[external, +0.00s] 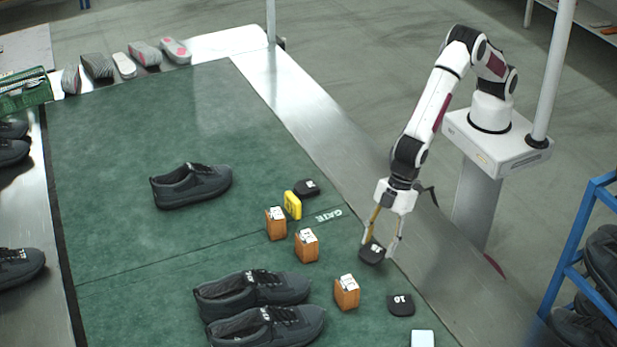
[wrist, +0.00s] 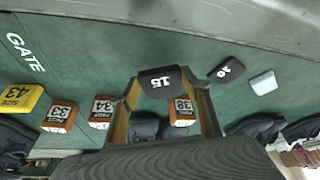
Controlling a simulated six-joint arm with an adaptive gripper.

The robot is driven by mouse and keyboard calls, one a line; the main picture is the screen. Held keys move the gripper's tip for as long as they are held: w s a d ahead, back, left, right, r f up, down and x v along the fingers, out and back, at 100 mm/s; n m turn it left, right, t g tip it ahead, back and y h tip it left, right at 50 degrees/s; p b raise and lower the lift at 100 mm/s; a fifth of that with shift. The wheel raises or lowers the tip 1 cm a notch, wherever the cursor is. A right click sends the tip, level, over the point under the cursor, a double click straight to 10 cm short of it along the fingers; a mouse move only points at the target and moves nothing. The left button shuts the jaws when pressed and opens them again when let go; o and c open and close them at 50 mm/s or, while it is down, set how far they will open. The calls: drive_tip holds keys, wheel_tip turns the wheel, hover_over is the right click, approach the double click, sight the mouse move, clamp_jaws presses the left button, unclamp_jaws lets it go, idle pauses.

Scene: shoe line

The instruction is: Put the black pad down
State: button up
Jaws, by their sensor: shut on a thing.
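The black pad (external: 371,254), a small dark block with a white number that looks like 15, is held between the fingertips of my gripper (external: 378,241). It also shows in the wrist view (wrist: 158,84) at the tips of the two fingers (wrist: 161,92). My gripper points down over the right edge of the green mat (external: 140,120). Whether the pad touches the mat or hangs just above it, I cannot tell. A second black pad (external: 401,304) marked 10 lies on the mat nearer the camera; it shows in the wrist view (wrist: 226,70). A third black pad (external: 306,187) lies by the yellow block.
Three orange blocks (external: 307,246) with white labels stand in a row left of my gripper, with a yellow block (external: 292,205) behind. A white block (external: 422,338) lies at the front. Dark shoes (external: 250,290) stand at the front left.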

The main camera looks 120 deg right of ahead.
sight(378, 253)
drive_tip(key=shift+f, duration=0.35)
drive_tip(key=shift+f, duration=1.85)
drive_tip(key=shift+f, duration=0.15)
drive_tip(key=o, duration=1.1)
drive_tip(key=shift+v, duration=6.1)
